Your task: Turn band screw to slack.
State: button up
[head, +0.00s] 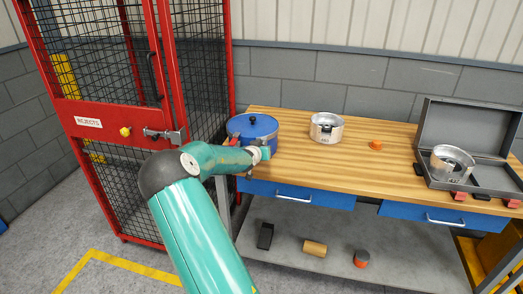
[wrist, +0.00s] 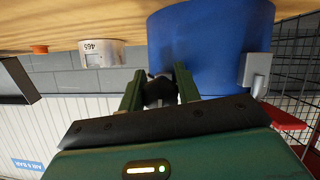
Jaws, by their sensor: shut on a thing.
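The blue round drum (head: 252,124) stands at the left end of the workbench. It also shows large in the wrist view (wrist: 205,40), where the picture is upside down. My gripper (wrist: 158,92) is shut on a small black knob, the band screw (wrist: 157,88), at the drum's side. The fingers hide part of the screw, so its turn angle cannot be told. A grey metal bracket (wrist: 256,72) sits on the drum's side, to the right of the fingers. In the head view my gripper (head: 263,152) is at the drum's front right, and its fingertips are hard to make out.
A metal cup (head: 327,128) and an orange knob (head: 376,145) stand on the wooden bench (head: 290,150). An open grey case (head: 465,125) with a metal ring (head: 452,163) is at right. The red mesh cage (head: 100,115) stands close at left. Several items lie on the lower shelf (head: 340,245).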

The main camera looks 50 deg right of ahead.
jog(key=shift+n, duration=0.3)
dwell(0.4)
jog(key=o, duration=1)
jog(key=v, duration=1.3)
jog(key=shift+a+r, duration=0.1)
jog(key=shift+a, duration=0.3)
